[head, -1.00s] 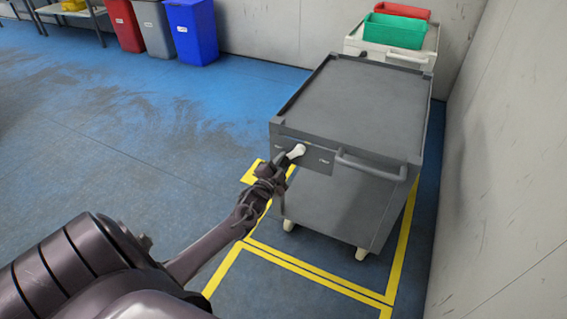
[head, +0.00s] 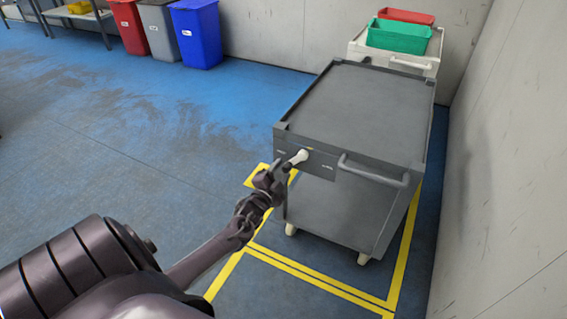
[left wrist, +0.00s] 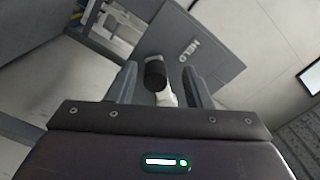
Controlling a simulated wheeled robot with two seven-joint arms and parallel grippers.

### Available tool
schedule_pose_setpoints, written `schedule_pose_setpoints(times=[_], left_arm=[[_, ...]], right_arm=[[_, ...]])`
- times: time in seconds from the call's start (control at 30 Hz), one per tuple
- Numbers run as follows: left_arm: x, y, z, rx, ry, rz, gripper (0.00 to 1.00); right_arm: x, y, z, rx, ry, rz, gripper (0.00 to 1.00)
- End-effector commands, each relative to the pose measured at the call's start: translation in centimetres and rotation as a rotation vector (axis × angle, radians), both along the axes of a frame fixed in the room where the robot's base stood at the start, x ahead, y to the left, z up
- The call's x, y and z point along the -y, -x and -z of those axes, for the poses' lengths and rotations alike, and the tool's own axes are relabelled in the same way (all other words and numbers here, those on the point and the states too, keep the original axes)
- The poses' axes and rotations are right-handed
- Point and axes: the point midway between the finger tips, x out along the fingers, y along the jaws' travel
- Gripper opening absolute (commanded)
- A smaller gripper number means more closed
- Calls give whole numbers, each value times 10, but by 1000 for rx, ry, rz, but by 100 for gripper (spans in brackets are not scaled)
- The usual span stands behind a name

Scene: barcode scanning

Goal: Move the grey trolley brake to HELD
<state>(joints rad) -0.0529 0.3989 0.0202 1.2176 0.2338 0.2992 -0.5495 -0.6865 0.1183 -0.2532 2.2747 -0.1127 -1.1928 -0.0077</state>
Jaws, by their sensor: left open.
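The grey trolley (head: 355,115) stands on the floor with its panelled end towards me. Its brake lever (head: 300,156) has a pale part and sits on the end panel, left of the handle. In the left wrist view the lever (left wrist: 166,97) has a dark round end and lies between my finger pads. A HELD label (left wrist: 192,49) is on the plate beyond, right of the lever. My left gripper (head: 281,174) is open around the lever; I cannot tell whether a finger touches it. The lever's exact setting is unclear. My right gripper is not in view.
The trolley's grey handle (head: 372,172) juts out right of the lever. Yellow floor lines (head: 320,283) surround the trolley. A pale trolley (head: 358,46) with a green bin (head: 398,36) and a red bin stands behind. A wall is close on the right; the blue floor at left is clear.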

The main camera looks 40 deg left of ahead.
Motion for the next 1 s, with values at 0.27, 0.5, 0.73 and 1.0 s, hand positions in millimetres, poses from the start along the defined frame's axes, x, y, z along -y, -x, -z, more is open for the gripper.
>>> schedule_pose_setpoints(times=[0.27, 0.5, 0.73, 1.0], left_arm=[[9, 43, -2, 0, -2, -3, 45], [11, 52, -1, 1, -1, -3, 45], [11, 51, -1, 1, -1, -3, 45], [15, 52, 1, -9, 11, -1, 45]], right_arm=[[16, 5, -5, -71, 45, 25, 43], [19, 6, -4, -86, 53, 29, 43], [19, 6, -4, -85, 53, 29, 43], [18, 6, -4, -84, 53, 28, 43]])
